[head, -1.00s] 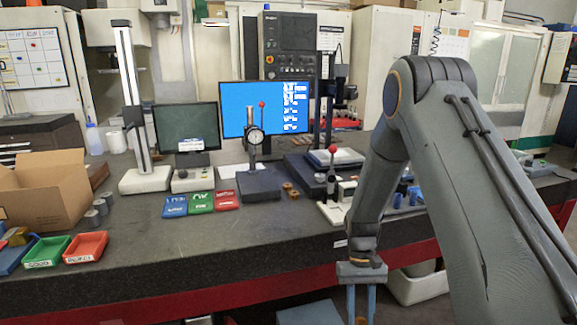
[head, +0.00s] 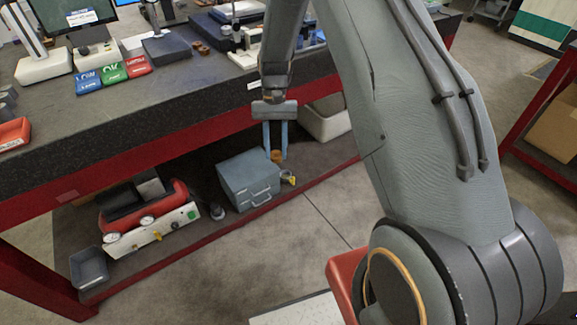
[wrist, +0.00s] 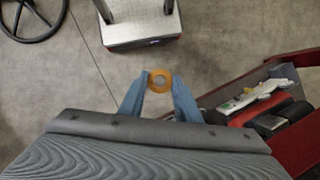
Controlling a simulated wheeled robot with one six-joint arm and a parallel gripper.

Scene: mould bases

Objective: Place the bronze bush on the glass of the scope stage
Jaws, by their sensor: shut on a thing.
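The bronze bush (head: 277,156) is a small ring between the fingertips of my gripper (head: 276,150). My gripper points down in front of the bench, below its top edge and clear of the lower shelf's things. In the wrist view the bush (wrist: 160,91) shows end-on, with its round hole facing the camera, pinched between two blue fingers. The scope stage (head: 240,8) is a pale plate at the top edge of the head view, on the bench behind my arm. Its glass is hard to make out.
Small bronze pieces (head: 200,47) lie on the bench near the dial gauge's dark base (head: 167,48). A white-based lever tool (head: 244,59) is near the bench edge. A grey toolbox (head: 248,180) sits on the lower shelf.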

